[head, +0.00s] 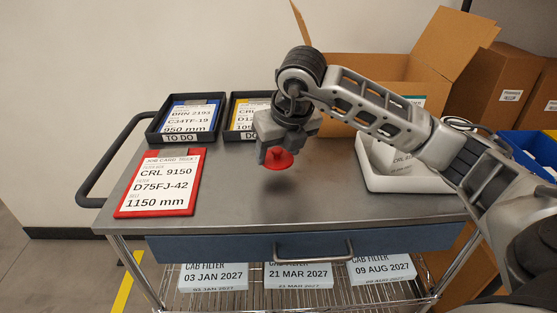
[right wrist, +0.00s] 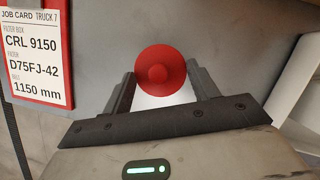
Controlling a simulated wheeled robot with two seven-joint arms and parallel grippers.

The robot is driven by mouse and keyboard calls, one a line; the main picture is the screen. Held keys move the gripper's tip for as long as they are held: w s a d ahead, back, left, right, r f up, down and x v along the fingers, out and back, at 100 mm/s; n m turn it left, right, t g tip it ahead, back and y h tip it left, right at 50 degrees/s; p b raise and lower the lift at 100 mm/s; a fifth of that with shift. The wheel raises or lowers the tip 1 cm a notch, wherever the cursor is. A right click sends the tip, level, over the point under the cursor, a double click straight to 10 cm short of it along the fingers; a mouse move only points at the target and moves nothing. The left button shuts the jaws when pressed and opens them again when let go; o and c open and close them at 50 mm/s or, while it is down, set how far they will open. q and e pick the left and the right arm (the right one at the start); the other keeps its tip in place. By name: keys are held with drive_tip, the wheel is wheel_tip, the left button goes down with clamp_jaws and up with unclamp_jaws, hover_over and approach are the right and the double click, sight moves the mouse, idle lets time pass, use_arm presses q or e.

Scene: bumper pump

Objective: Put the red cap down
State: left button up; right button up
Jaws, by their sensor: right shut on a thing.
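The red cap (head: 278,159) is held between the fingers of my right gripper (head: 276,153), above the steel top of the cart (head: 235,195). A soft shadow lies on the cart top below it, and the cap appears clear of the surface. In the right wrist view the round red cap (right wrist: 161,70) sits between the two fingertips of the right gripper (right wrist: 161,85). A pale patch shows just behind the cap there. My left gripper is in neither view.
A red job card (head: 160,182) lies at the cart's left. Two dark trays, one marked TO DO (head: 187,119), stand behind it. A white tray (head: 400,180) stands at the right, with an open cardboard box (head: 370,75) behind. The front middle of the top is clear.

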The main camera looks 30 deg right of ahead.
sight(279, 160)
wheel_tip(279, 160, down, 3)
drive_tip(key=shift+r, duration=0.15)
drive_tip(key=shift+f, duration=0.25)
drive_tip(key=shift+w, duration=0.1)
